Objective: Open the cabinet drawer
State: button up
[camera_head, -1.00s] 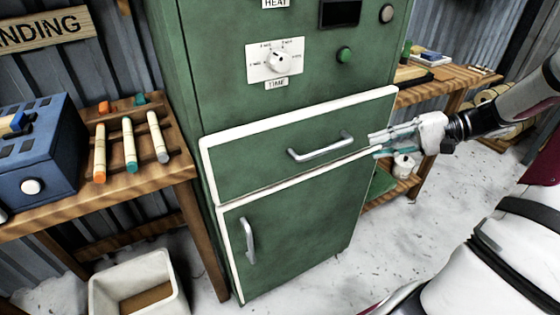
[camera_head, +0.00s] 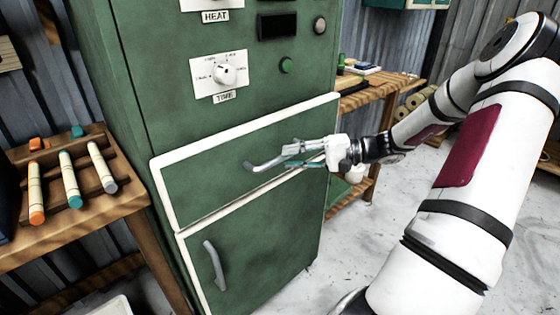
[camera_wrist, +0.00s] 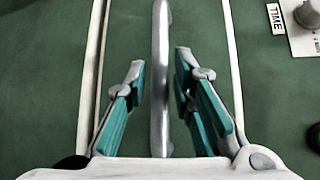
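The green cabinet has a white-edged drawer front (camera_head: 205,183) that sits flush, with a horizontal metal bar handle (camera_head: 262,165). My gripper (camera_head: 289,156) is at the handle's right part, in front of the drawer. In the wrist view the handle (camera_wrist: 160,60) runs between the two teal-padded fingers of my gripper (camera_wrist: 160,85). The fingers are open, with a gap on each side of the bar. The right end of the handle is partly hidden by my gripper in the head view.
Below the drawer is a cabinet door (camera_head: 255,260) with its own handle. A time dial (camera_head: 224,74) is above. A wooden bench (camera_head: 130,200) with coloured rods stands at left, and a wooden shelf (camera_head: 375,95) at right. The floor in front is snowy grey.

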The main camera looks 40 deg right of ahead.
aim_at(286, 158)
jog(key=shift+x, duration=1.75)
grip_shut()
jog(key=s+p, duration=1)
jog(key=s, duration=1.5)
jog(key=shift+s+d, duration=0.25)
jog(key=shift+d, duration=0.25)
grip_release()
